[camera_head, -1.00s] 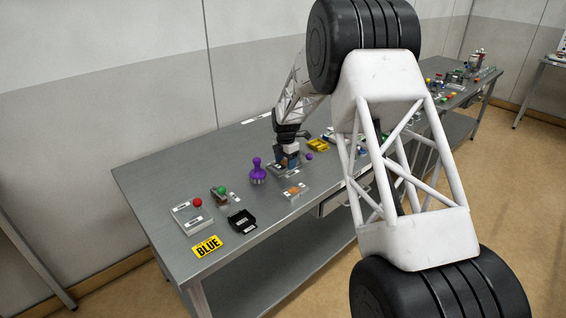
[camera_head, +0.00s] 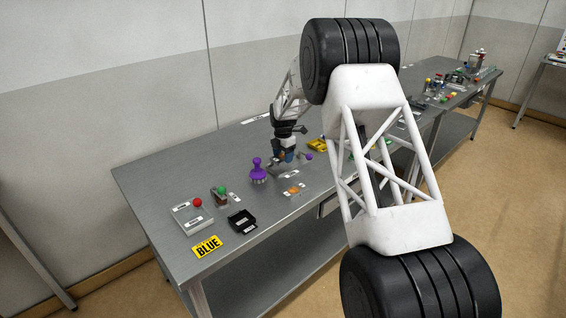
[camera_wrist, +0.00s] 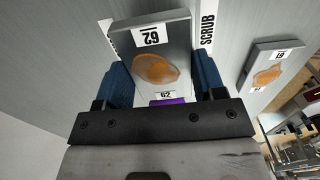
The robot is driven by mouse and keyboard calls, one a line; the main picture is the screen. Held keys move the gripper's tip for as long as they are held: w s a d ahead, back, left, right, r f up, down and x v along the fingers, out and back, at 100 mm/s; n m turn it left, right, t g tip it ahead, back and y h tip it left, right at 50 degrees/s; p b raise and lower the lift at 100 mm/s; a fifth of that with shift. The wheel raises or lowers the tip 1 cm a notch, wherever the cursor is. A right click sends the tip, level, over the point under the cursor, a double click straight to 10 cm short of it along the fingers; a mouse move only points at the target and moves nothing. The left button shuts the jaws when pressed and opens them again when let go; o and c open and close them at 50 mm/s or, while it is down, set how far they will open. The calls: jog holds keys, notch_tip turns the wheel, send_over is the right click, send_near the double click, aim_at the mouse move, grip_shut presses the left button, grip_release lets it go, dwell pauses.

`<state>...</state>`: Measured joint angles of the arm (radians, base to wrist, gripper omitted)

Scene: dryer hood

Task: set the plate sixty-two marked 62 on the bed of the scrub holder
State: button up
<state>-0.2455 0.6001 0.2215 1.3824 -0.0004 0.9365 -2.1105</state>
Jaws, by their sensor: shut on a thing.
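My gripper (camera_wrist: 163,84) is shut on plate sixty-two (camera_wrist: 177,38), with a blue finger on each side of it. The plate is grey with an orange-brown stain and a white 62 label at its far end; a second 62 label shows near the palm beside a purple patch. In the head view my gripper (camera_head: 287,158) is above the table near the purple-knobbed brush. The SCRUB label (camera_wrist: 208,33) lies right of the plate in the wrist view. The scrub holder's bed is not clearly visible; I cannot tell whether the plate touches it.
A similar stained plate, seemingly 61 (camera_wrist: 269,70), lies to the right; it also shows in the head view (camera_head: 294,190). The purple brush (camera_head: 258,172) stands left of my gripper.

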aim_at(283, 156)
jog(key=shift+f, duration=1.7)
jog(key=shift+f, duration=0.1)
jog(key=o, duration=1.2)
jog(key=shift+c, duration=0.2)
jog(key=shift+r, duration=6.1)
jog(key=shift+s+r, duration=0.1)
